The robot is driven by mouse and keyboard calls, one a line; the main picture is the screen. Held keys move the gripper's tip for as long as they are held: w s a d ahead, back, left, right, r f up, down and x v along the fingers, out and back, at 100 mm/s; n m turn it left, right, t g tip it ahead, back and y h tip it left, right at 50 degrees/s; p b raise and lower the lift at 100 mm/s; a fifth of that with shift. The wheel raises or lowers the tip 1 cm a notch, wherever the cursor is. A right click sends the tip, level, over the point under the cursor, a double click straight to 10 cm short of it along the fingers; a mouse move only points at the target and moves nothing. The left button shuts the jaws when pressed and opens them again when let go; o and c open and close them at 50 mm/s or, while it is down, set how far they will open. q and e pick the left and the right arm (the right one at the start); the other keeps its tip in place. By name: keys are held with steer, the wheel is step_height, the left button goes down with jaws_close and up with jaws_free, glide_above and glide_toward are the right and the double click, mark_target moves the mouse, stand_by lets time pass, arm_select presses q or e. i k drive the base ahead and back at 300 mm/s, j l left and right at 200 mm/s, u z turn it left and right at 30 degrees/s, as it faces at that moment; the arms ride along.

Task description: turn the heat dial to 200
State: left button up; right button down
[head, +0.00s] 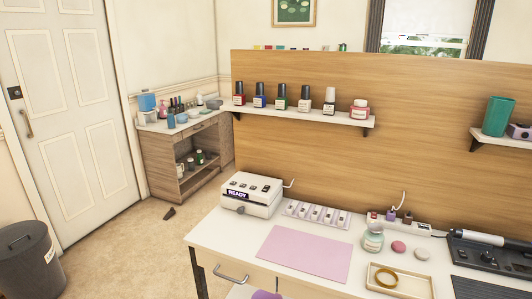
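A white box-shaped device (250,195) stands at the left end of the white table, with a dark label reading READY and several small dark buttons on top. A grey round knob (241,210) shows on its front. A black unit (488,258) at the right end of the table also has a small round knob and a white handpiece lying along its back. No marking of 200 is readable on either, so I cannot tell which knob is the heat dial. Neither of my grippers is in view.
The white table (225,238) holds a pink mat (303,254), a strip of small compartments (317,214), a glass jar (373,239) and a tray (398,281) with a yellow ring. A shelf (310,115) with bottles hangs above on a wooden panel. A bin (28,265) stands at left.

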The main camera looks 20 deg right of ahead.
mark_target(487, 257)
steer(key=z, duration=2.05)
